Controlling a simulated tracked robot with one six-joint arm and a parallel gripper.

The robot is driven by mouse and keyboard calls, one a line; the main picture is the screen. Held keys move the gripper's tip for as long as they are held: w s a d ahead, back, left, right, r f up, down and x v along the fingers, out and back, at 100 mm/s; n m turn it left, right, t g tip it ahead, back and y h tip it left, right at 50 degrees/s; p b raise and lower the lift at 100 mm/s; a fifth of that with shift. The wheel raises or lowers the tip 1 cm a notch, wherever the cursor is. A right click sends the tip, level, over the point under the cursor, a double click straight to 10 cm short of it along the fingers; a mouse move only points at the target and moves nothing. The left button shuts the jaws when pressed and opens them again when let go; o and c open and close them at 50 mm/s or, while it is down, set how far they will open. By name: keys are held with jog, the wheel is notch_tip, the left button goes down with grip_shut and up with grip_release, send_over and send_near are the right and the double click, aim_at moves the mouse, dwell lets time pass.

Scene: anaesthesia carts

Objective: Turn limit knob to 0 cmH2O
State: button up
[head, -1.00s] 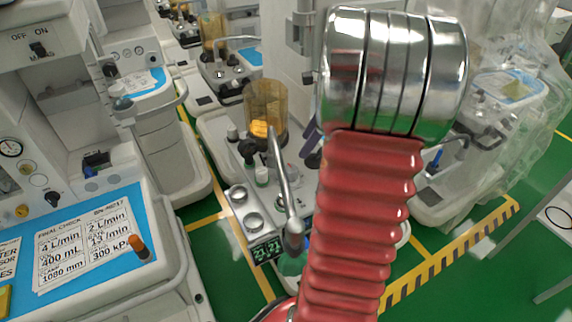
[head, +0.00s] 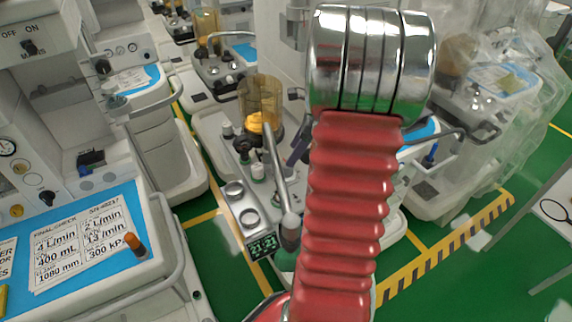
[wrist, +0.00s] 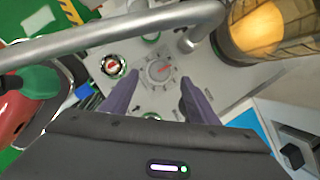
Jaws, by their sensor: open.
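In the wrist view, a round grey knob (wrist: 160,70) with a red pointer mark sits on a pale panel with a printed scale around it. The scale's figures are too small to read. My gripper (wrist: 160,84) is open, with its two purple fingers apart on either side of the knob in the picture. I cannot tell whether they touch it. In the head view, a purple finger (head: 298,150) shows beside my red arm, which hides the rest of the gripper. I cannot make out the knob there.
A metal tube (wrist: 110,37) crosses the wrist view above the knob. A red-and-white round part (wrist: 114,66) lies left of it. An amber canister (wrist: 262,32) stands upper right. In the head view, a workstation with a paper label (head: 85,245) stands at left.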

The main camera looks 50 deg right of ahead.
aim_at(286, 168)
jog(key=x, duration=0.7)
jog(key=shift+w+a+f, duration=0.1)
jog(key=shift+w+f, duration=0.05)
jog(key=shift+f, duration=0.05)
jog(key=shift+c, duration=0.4)
jog(key=c, duration=1)
jog(key=shift+o, duration=0.2)
